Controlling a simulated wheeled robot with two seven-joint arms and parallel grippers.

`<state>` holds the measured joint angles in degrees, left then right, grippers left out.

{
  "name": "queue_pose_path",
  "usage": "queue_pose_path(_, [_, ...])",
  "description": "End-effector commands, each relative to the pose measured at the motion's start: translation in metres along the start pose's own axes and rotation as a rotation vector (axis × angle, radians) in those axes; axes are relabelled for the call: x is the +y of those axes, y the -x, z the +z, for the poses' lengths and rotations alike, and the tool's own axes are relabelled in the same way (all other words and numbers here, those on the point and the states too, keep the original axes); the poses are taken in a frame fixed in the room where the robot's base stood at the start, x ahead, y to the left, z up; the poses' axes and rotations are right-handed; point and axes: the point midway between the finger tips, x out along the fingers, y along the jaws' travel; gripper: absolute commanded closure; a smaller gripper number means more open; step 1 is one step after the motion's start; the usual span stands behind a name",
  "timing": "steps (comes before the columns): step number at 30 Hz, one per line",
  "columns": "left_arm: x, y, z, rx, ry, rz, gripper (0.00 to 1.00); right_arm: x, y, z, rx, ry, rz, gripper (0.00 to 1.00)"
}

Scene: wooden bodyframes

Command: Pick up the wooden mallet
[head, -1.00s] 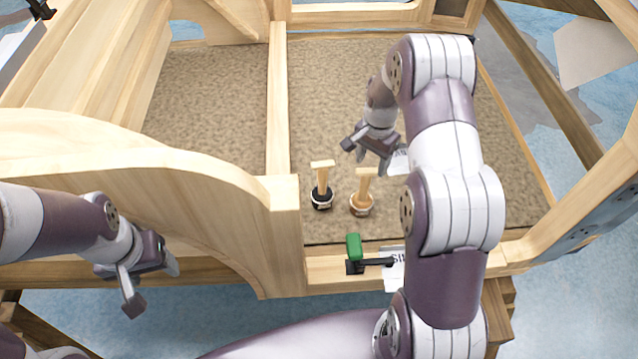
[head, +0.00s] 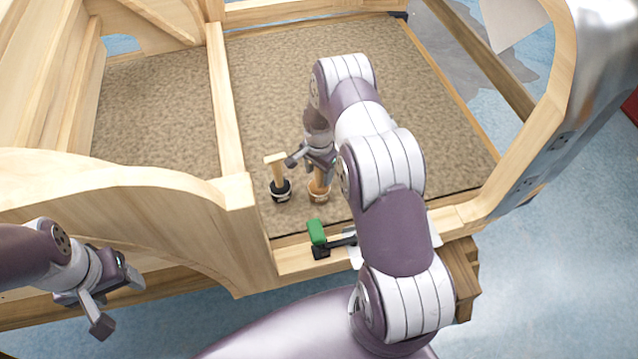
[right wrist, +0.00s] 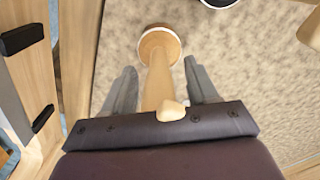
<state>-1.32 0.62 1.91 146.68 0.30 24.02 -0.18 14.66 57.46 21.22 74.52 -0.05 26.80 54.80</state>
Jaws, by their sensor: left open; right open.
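The wooden mallet (head: 318,191) stands upright on the brown carpet, its round pale end down. My right gripper (head: 314,163) is over it and hides its upper part in the head view. In the right wrist view, the mallet's handle (right wrist: 158,88) runs between the two open fingers of my right gripper (right wrist: 161,88), with a visible gap on each side. A similar mallet with a black end (head: 280,190) stands just left of it and shows partly at the top of the right wrist view (right wrist: 221,2). My left gripper (head: 116,302) is open and empty at the lower left.
A green-handled clamp (head: 317,233) sits on the front wooden rail, close to the mallets. A wooden divider (head: 226,110) and a curved wooden panel (head: 110,190) stand to the left. The carpet (head: 300,50) behind is clear.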

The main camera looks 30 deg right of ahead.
Motion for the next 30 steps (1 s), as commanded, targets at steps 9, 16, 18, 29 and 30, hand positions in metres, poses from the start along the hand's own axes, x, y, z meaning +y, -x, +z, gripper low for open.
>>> queue_pose_path(9, [0.000,0.000,0.000,0.000,0.000,0.000,0.38,0.000,0.001,0.000,0.000,0.000,0.000,1.00])
queue_pose_path(16, [0.000,0.000,0.000,0.000,0.000,0.000,0.38,0.000,0.001,0.000,0.001,0.000,-0.001,1.00])
queue_pose_path(18, [0.000,-0.001,0.000,0.000,0.000,0.000,0.38,-0.001,0.003,0.000,0.001,0.000,-0.001,1.00])
queue_pose_path(29, [0.000,-0.013,0.002,0.000,0.000,0.000,0.38,0.016,0.051,-0.005,0.001,-0.003,-0.002,1.00])
queue_pose_path(30, [0.000,-0.014,0.002,0.000,0.000,0.000,0.38,0.026,0.056,-0.006,0.000,-0.004,-0.001,1.00])
